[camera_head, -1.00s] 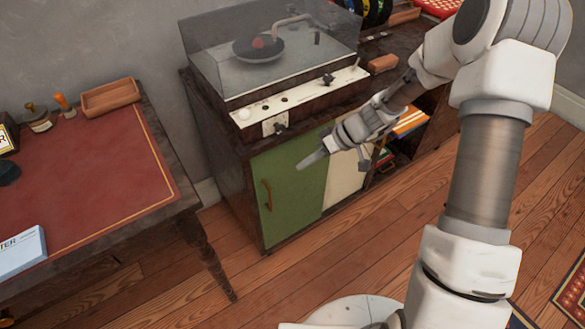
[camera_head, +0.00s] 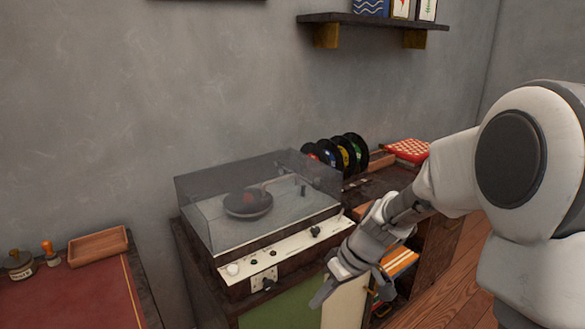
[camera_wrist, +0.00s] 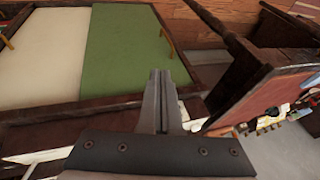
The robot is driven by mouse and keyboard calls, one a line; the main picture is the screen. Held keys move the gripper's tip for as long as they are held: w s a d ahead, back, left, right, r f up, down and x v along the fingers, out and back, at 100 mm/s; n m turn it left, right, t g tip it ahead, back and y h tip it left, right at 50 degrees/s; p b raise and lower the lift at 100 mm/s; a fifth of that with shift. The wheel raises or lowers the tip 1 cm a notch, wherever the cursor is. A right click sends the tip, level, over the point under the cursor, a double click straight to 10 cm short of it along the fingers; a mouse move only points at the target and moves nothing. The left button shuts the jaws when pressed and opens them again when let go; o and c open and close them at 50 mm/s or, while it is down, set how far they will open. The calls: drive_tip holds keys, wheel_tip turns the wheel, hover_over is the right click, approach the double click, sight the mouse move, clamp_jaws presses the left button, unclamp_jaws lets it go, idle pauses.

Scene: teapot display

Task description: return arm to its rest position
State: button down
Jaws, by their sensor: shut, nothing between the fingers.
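My gripper (camera_head: 322,293) is shut and empty. In the head view it hangs in front of the record player cabinet, below the control panel and apart from it. My arm reaches in from the right side. In the wrist view, the shut fingers (camera_wrist: 158,78) point toward the cabinet front, with the green door (camera_wrist: 128,45) and the cream door (camera_wrist: 45,55) beyond them. The record player (camera_head: 262,205) stands on the cabinet under a clear cover, with a dark record inside.
A red-topped desk (camera_head: 75,295) stands at the left with a wooden tray (camera_head: 98,246) and stamps. Several records (camera_head: 340,152) stand upright behind the player. A wall shelf (camera_head: 375,22) is above. The wrist view shows the desk edge (camera_wrist: 262,95) at the right. Wooden floor shows at lower right.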

drive_tip(key=s+d+r+m+t+h, duration=0.2)
drive_tip(key=s+d+r+m+h, duration=0.15)
drive_tip(key=s+r, duration=0.45)
drive_tip(key=s+d+r+m+t+h, duration=0.25)
drive_tip(key=s+d+r+m, duration=0.2)
drive_tip(key=s+r, duration=0.4)
wheel_tip(320, 180, up, 21)
drive_tip(key=s+p, duration=0.2)
drive_tip(key=p, duration=2)
drive_tip(key=shift+d+n+y+p, duration=0.15)
drive_tip(key=shift+n+y+p, duration=0.2)
drive_tip(key=shift+n+y, duration=0.05)
